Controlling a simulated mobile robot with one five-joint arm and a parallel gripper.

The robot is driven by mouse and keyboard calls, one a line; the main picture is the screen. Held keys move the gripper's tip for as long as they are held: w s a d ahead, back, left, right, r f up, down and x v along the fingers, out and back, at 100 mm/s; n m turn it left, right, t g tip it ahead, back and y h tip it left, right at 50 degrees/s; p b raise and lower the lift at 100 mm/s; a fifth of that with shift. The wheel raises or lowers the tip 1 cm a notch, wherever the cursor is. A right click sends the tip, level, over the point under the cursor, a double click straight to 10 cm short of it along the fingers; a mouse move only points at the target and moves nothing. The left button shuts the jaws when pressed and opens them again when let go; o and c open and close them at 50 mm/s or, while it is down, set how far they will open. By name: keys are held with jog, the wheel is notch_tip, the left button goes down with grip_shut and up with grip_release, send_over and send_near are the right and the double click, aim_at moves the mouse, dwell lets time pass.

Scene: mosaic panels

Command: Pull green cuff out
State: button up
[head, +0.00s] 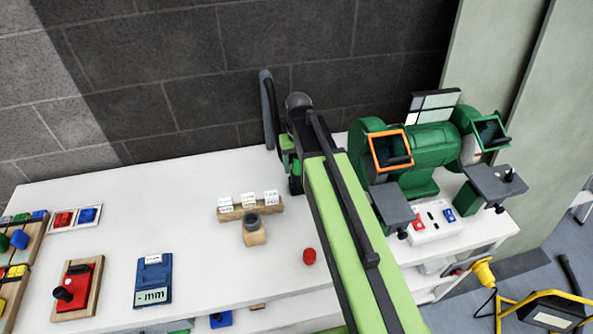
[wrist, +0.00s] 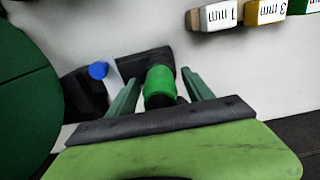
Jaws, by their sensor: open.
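The green cuff (wrist: 160,87) is a short bright green cylinder in the wrist view, standing out from a dark block (wrist: 146,62). My gripper (wrist: 161,76) is open, with one dark green finger on each side of the cuff. Gaps show between the cuff and both fingers. In the head view my arm reaches over the bench, and I cannot make out the cuff there.
A green bench grinder (head: 431,146) stands close on the right. A wooden rail (head: 250,210) with white labelled blocks lies left of my arm. A blue knob (wrist: 98,70) is beside the dark block. A red cap (head: 309,257) lies near the arm. The white bench (head: 150,215) is clear at back left.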

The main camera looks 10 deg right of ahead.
jog(key=shift+c, duration=0.4)
dwell(0.5)
grip_shut()
jog(key=shift+r, duration=0.1)
jog(key=shift+r+p, duration=2.95)
jog(key=shift+p, duration=0.1)
jog(key=shift+r, duration=0.1)
jog(key=shift+r+p, duration=2.95)
jog(key=shift+p, duration=0.1)
